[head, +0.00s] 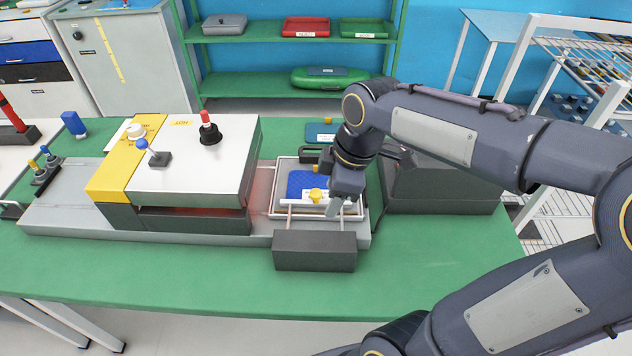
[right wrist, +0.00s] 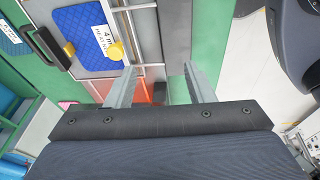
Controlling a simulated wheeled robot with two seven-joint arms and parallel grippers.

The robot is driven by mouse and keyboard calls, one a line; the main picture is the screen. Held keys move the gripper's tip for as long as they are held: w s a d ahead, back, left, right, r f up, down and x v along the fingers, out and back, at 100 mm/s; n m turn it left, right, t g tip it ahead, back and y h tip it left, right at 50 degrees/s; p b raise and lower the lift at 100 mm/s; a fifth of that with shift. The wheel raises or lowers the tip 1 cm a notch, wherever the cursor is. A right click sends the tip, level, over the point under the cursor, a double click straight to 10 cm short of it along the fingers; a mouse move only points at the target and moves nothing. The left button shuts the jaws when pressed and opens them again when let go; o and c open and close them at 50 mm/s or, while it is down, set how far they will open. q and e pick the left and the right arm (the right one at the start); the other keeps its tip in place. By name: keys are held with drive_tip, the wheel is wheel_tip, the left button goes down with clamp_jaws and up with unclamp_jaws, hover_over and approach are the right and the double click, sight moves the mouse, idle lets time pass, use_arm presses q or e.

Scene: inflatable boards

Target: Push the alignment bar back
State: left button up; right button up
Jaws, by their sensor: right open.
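The alignment bar (head: 297,202) is a pale bar with a yellow knob (head: 318,195), lying across the tray at the machine's right end. In the right wrist view the bar (right wrist: 122,22) runs beside a blue board (right wrist: 75,25), with the yellow knob (right wrist: 116,51) near my left finger. The blue board (head: 300,181) lies behind the bar in the head view. My right gripper (head: 335,208) points down at the tray's right side, just right of the knob. In the right wrist view the gripper (right wrist: 160,72) is open with nothing clearly between its fingers. My left gripper is not in view.
The white and yellow machine (head: 200,165) stands left of the tray, with a red-topped black knob on it. A dark block (head: 314,252) stands in front of the tray, and a dark case (head: 440,185) is to the right. The green table (head: 180,278) is clear in front.

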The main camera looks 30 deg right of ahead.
sight(316, 192)
drive_tip(key=w+n, duration=0.2)
drive_tip(key=w, duration=0.1)
drive_tip(key=w+d+n+g+h+p, duration=0.1)
drive_tip(key=w+n, duration=0.1)
drive_tip(key=n, duration=0.1)
drive_tip(key=w+f+n+g, duration=0.1)
drive_tip(key=w+n, duration=0.2)
drive_tip(key=shift+w+d, duration=0.25)
drive_tip(key=shift+w, duration=0.1)
drive_tip(key=shift+w+d+f+n+h+p, duration=0.1)
drive_tip(key=shift+w+f+n+h+p, duration=0.3)
drive_tip(key=shift+n, duration=0.2)
wheel_tip(316, 192, down, 8)
drive_tip(key=shift+r, duration=0.25)
drive_tip(key=shift+c, duration=0.2)
clamp_jaws()
